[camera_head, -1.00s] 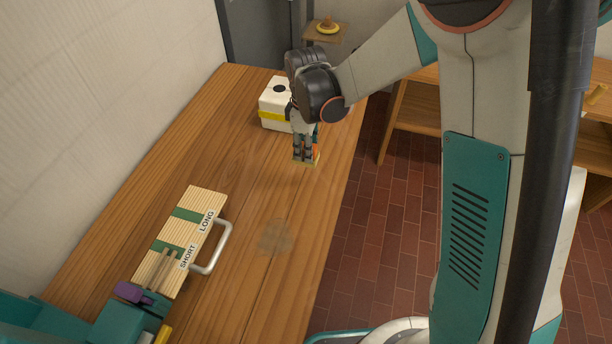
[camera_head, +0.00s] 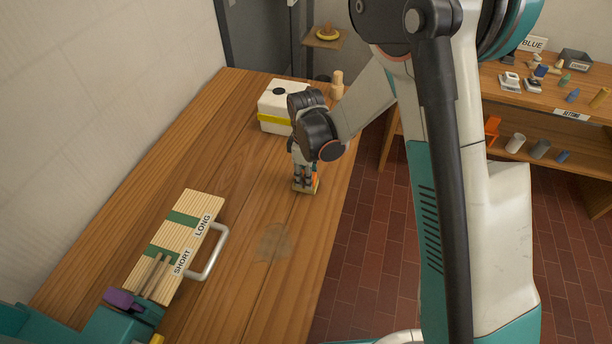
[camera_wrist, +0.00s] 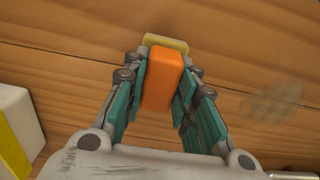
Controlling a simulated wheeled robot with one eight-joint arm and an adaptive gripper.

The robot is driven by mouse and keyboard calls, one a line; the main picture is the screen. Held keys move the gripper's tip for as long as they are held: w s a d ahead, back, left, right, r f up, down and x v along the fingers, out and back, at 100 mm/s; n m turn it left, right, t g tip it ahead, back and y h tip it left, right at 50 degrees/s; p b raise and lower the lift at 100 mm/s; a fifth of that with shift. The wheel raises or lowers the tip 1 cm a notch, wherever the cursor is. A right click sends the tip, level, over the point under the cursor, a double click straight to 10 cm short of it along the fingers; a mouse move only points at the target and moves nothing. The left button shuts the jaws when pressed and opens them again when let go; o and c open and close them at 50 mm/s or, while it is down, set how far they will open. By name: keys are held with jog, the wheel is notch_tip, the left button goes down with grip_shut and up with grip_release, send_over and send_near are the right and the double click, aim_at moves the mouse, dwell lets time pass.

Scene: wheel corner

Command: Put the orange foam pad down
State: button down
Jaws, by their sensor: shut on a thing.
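The orange foam pad (camera_wrist: 162,78) is a small block with a pale yellow layer at its far end. It sits between the two fingers of my gripper (camera_wrist: 163,92), which is shut on it.
A white box with a yellow band (camera_head: 276,119) stands behind my gripper, with a wooden peg figure (camera_head: 337,85) beyond. A slatted board marked SHORT and LONG (camera_head: 190,228) and a metal handle (camera_head: 217,252) lie front left. A grey smudge (camera_head: 273,242) marks otherwise bare table nearer.

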jog(key=shift+f, duration=0.2)
jog(key=c, duration=1.3)
grip_release()
jog(key=shift+r, duration=0.2)
notch_tip(320, 180, up, 12)
jog(key=p, duration=0.4)
